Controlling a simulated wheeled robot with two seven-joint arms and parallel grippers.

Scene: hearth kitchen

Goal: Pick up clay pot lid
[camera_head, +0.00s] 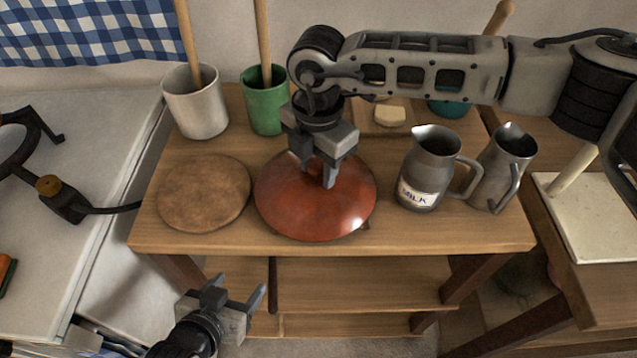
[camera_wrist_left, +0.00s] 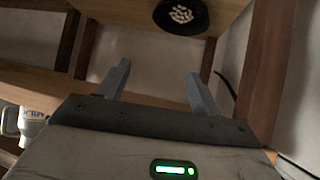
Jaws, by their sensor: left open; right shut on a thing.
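The clay pot lid (camera_head: 290,205) is a round, domed, glossy red-brown lid in the middle of the wooden table in the head view. My right gripper (camera_head: 328,172) comes down on it from above and is shut at its top centre. The knob is hidden between the fingers. The lid appears level and close to the tabletop; I cannot tell whether it is raised. My left gripper (camera_head: 236,290) is open and empty in front of the table, below its top. Its two fingers also show apart in the left wrist view (camera_wrist_left: 160,88).
A round brown board (camera_head: 204,193) lies left of the lid. A metal milk jug (camera_head: 425,170) and a second jug (camera_head: 500,168) stand to the right. A white crock (camera_head: 196,103) and a green crock (camera_head: 264,100) stand behind. A dark bowl (camera_wrist_left: 182,14) shows in the left wrist view.

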